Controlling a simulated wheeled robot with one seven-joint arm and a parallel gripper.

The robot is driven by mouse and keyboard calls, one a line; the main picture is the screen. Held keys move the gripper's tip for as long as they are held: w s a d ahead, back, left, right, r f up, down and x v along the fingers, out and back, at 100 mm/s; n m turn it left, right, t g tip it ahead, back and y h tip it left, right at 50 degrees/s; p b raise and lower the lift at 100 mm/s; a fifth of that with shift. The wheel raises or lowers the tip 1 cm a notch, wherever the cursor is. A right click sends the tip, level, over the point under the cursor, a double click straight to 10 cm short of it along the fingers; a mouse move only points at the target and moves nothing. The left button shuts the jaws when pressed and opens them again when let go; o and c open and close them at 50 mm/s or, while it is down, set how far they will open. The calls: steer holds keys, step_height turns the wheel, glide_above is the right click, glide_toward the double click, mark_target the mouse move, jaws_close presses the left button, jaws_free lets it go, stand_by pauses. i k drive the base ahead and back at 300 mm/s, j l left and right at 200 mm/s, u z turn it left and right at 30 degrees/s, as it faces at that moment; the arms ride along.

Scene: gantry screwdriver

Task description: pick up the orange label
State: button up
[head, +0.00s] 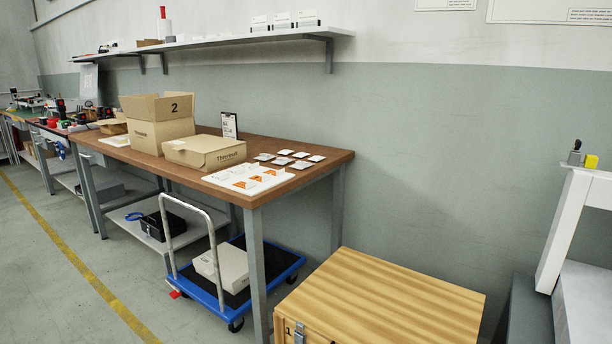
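Several orange labels (257,179) show on a white sheet (222,181) near the front right of the brown workbench (320,167). They look small and flat, with white patches among them. I cannot tell which single one the task means. Another small orange item (591,161) stands at the far right on top of a white frame (590,185), beside a dark and yellow piece (575,155). I cannot tell whether it is a label. My gripper is not in view.
On the bench stand an open carton (157,134), a closed carton (205,152) and several white cards (290,156). A blue trolley (284,266) sits partly under the bench. A wooden crate (385,300) stands at the front. The left floor is clear.

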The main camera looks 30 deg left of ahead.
mark_target(274, 173)
steer(key=u, duration=1.55)
steer(key=i+j+z, duration=0.15)
steer(key=i+j, duration=0.15)
steer(key=i+j+z, duration=0.3)
steer(key=i+j, duration=0.2)
steer(key=j, duration=0.25)
steer(key=i+j+z, duration=0.15)
steer(key=j, duration=0.25)
steer(key=i+j+z, duration=0.1)
steer(key=i+j, duration=0.15)
steer(key=j, duration=0.15)
